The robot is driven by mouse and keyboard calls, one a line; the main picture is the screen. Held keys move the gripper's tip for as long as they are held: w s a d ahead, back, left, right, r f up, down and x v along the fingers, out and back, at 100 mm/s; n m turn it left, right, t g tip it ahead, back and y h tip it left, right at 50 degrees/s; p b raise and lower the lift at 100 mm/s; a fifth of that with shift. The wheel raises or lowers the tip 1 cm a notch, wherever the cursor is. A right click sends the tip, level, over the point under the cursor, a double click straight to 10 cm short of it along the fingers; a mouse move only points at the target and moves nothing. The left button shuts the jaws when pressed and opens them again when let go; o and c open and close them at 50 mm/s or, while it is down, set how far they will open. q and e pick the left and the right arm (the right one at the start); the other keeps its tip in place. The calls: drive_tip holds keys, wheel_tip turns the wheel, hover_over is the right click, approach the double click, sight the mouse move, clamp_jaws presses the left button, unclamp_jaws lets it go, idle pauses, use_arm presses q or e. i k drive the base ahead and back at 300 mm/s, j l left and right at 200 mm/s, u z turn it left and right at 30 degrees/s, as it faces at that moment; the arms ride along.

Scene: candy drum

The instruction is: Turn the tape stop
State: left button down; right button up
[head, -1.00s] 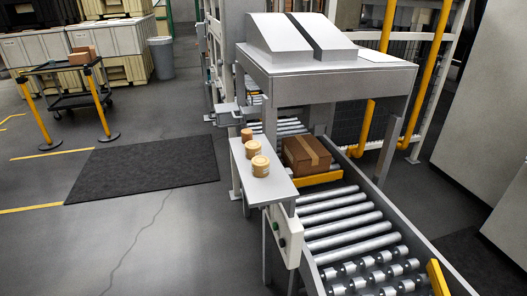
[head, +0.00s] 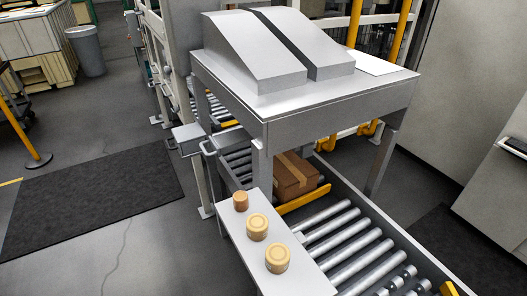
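A yellow stop bar (head: 303,199) lies across the roller conveyor, just in front of a taped brown carton (head: 293,175). The carton sits on the rollers at the mouth of the grey hooded machine (head: 300,85). A second yellow piece (head: 449,288) shows at the conveyor's lower right, cut by the picture edge. I cannot tell for sure which of them is the tape stop. Neither of my grippers shows in the head view.
Three tan rolls or tubs (head: 257,227) stand on a white side shelf (head: 226,218) left of the conveyor rollers (head: 345,250). A dark mat (head: 95,203) lies on open floor at left. A yellow post (head: 22,120) and a bin (head: 87,50) stand beyond.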

sight(290, 206)
drive_tip(key=i+j+z, duration=0.2)
drive_tip(key=j, duration=0.25)
drive_tip(key=i+j+z, duration=0.15)
drive_tip(key=i+j, duration=0.2)
drive_tip(key=i+j+z, duration=0.2)
drive_tip(key=j, duration=0.45)
drive_tip(key=i+j+z, duration=0.15)
drive_tip(key=j, duration=0.4)
drive_tip(key=i+j+z, duration=0.2)
drive_tip(key=j, duration=0.35)
drive_tip(key=i+j+z, duration=0.2)
drive_tip(key=j, duration=0.4)
drive_tip(key=i+j+z, duration=0.15)
drive_tip(key=j, duration=0.45)
drive_tip(key=j+z, duration=0.2)
drive_tip(key=j, duration=0.45)
